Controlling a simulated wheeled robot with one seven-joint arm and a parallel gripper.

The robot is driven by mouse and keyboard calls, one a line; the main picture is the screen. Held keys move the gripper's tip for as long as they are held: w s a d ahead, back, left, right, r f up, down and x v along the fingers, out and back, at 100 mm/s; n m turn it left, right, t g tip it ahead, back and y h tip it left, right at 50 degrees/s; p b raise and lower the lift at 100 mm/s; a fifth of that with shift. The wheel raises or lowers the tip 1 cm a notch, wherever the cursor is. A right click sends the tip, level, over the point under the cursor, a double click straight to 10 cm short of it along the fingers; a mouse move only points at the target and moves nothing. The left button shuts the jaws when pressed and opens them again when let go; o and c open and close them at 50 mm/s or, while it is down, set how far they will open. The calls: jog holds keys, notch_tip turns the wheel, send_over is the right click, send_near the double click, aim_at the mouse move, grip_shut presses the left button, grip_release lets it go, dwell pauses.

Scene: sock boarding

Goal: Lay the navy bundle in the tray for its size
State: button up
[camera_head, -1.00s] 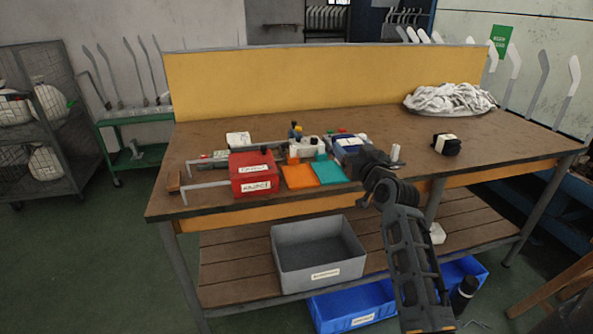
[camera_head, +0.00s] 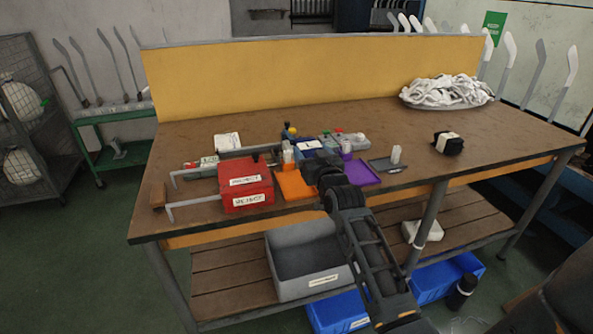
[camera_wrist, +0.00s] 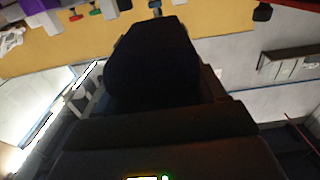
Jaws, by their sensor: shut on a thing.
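The navy bundle (camera_head: 309,147) with a white band is held at the end of my gripper (camera_head: 319,160), above the row of flat trays in the head view. In the wrist view the bundle (camera_wrist: 150,60) is a large dark shape filling the middle; the fingertips are too dark to make out there. The orange tray (camera_head: 292,186) lies left of my gripper and the purple tray (camera_head: 363,174) right of it. A dark grey tray (camera_head: 380,167) is further right. My arm hides whatever lies between orange and purple. Size marks on the trays cannot be read.
Small blocks with coloured knobs (camera_head: 345,143) stand behind the trays. A black bundle with a pale band (camera_head: 448,143) and white cloth heap (camera_head: 447,91) are at the right.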

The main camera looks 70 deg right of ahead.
jog(key=shift+w+a+f+b, duration=0.3)
jog(key=shift+w+f, duration=0.15)
jog(key=shift+w, duration=0.15)
jog(key=shift+w+a+f+b, duration=0.3)
jog(key=shift+w+f, duration=0.1)
jog(key=shift+w, duration=0.2)
jog(key=shift+w+a+f+b, duration=0.3)
jog(key=shift+w+f, duration=0.15)
jog(key=shift+w, duration=0.15)
jog(key=shift+f+b, duration=0.6)
jog(key=shift+f, duration=1.3)
jog(key=shift+f, duration=0.1)
jog(key=o, duration=1.1)
